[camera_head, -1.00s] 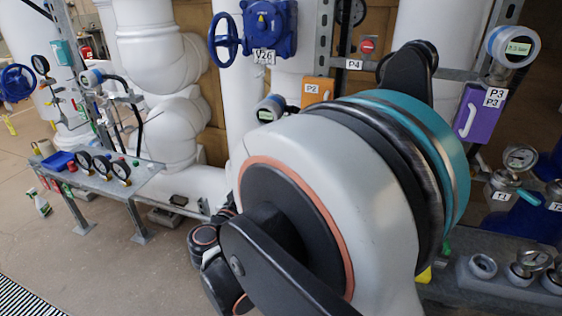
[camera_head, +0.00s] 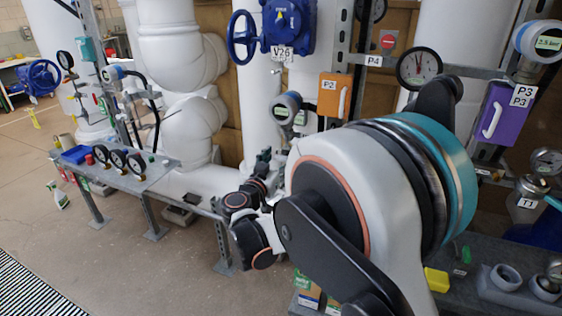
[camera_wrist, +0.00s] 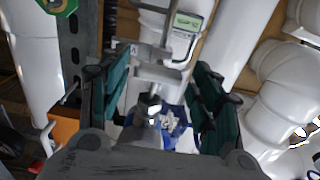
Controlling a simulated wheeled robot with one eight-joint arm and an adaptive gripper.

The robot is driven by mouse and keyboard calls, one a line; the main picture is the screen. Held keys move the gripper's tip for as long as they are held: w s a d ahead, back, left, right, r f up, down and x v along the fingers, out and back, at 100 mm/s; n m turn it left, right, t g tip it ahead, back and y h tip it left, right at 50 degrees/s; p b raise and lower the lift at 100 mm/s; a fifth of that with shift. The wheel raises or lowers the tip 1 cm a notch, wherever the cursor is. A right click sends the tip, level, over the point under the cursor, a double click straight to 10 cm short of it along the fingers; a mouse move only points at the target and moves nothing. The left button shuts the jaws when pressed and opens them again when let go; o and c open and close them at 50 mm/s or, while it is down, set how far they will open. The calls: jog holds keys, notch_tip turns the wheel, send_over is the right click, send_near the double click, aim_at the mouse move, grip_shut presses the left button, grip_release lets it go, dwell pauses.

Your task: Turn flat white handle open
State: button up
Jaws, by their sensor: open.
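An orange box (camera_head: 335,94) labelled P2 has a white handle (camera_head: 342,102) on its front. A purple box (camera_head: 497,112) labelled P3 has another white handle (camera_head: 492,119). I cannot tell which handle the task means. In the wrist view the orange box (camera_wrist: 66,124) and its white handle (camera_wrist: 48,138) lie left of my gripper (camera_wrist: 155,102). My gripper is open, its green-lined fingers apart. A grey metal fitting (camera_wrist: 150,74) shows between the fingers, with contact not clear. My arm hides much of the middle of the head view.
A digital gauge (camera_head: 286,106) hangs left of the orange box; its display (camera_wrist: 188,22) also shows in the wrist view. A blue valve (camera_head: 287,26) with a handwheel is above. A bench with dial gauges (camera_head: 118,161) stands left.

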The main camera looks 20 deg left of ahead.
jog(key=shift+w, duration=0.65)
jog(key=c, duration=1.1)
